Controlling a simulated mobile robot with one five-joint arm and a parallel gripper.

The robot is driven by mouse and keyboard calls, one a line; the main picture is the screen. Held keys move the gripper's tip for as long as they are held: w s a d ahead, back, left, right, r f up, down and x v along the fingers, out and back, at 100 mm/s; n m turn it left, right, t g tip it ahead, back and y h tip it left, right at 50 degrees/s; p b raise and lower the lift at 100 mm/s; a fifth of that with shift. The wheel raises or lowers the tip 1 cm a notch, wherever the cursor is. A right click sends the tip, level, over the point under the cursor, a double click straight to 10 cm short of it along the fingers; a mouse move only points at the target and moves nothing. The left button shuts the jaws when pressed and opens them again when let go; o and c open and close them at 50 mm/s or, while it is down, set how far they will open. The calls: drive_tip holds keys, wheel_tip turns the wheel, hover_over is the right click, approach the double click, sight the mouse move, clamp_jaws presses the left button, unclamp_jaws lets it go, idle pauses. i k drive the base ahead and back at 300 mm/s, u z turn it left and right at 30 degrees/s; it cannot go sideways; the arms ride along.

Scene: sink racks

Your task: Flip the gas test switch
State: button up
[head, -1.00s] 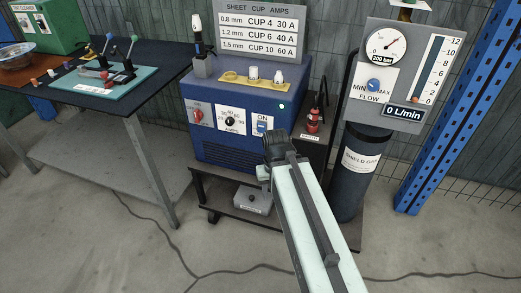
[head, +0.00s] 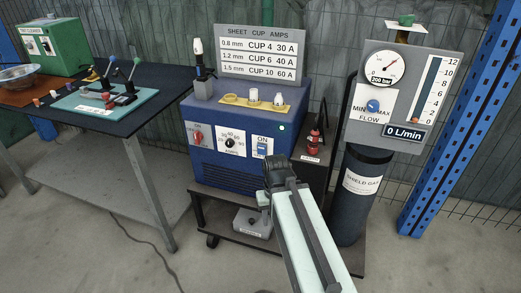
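A blue welding machine (head: 213,171) stands on a dark cart.
A grey gas panel (head: 406,95) with a gauge, blue flow knob (head: 373,106) and "0 L/min" display is at the right, above the gas cylinder (head: 358,200). A small red bottle (head: 314,141) stands beside the welder. A dark workbench (head: 150,92) is at the left.

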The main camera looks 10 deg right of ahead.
sight(262, 149)
drive_tip(key=u, duration=1.7)
drive_tip(key=k, duration=0.55)
drive_tip(key=u, duration=1.3)
drive_tip(key=i, duration=1)
drive_tip(key=z, duration=0.05)
